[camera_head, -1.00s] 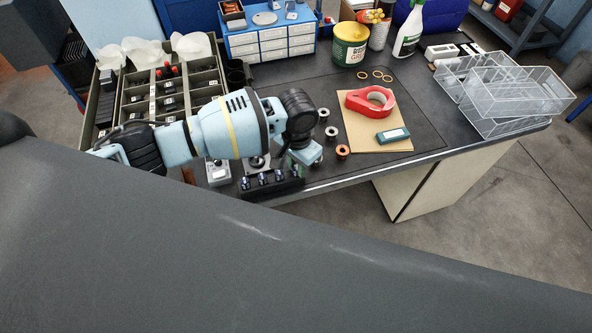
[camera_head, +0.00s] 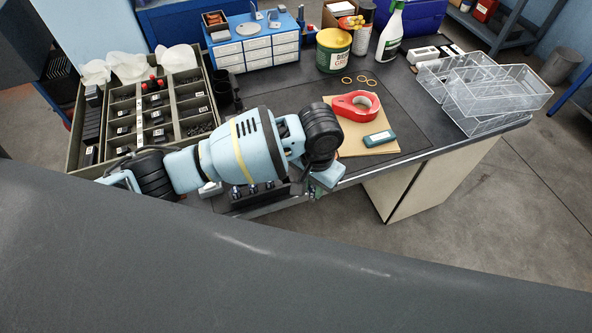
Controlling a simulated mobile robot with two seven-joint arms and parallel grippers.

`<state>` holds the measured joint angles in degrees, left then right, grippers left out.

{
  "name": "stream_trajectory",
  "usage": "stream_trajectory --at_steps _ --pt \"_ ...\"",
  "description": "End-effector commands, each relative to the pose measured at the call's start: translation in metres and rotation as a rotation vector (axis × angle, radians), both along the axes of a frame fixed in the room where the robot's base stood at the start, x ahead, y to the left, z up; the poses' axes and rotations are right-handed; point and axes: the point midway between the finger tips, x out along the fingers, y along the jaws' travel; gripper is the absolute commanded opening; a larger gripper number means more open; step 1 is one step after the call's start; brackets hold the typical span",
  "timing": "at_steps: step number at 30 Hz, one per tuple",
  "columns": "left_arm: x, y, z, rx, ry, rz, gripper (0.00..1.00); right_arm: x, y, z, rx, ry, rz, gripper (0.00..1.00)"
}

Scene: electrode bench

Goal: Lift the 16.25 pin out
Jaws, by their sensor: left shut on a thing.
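My left gripper (camera_head: 316,188) is at the front edge of the bench, just right of a dark rack (camera_head: 232,204). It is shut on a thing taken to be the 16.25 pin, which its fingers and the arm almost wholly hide. Blue-tipped pins (camera_head: 252,189) stand upright in the rack below my left arm. The rack's right end is partly covered, and no size marks can be read. My right gripper is out of view.
A grey compartment tray (camera_head: 208,84) lies left on the bench. A red tape dispenser (camera_head: 343,104) and a teal box (camera_head: 379,138) lie on a brown board (camera_head: 352,151). Clear bins (camera_head: 500,92) stand at the right. A blue drawer unit (camera_head: 229,50) is at the back.

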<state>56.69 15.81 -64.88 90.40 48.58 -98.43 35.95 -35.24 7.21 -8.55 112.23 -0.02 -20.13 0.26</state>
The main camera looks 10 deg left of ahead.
Motion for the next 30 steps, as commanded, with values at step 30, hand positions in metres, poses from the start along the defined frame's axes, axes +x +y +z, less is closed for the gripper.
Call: stream_trajectory --at_steps 30 --pt "-0.033 -0.051 0.006 0.003 0.001 0.005 0.00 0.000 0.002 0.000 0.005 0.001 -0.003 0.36"
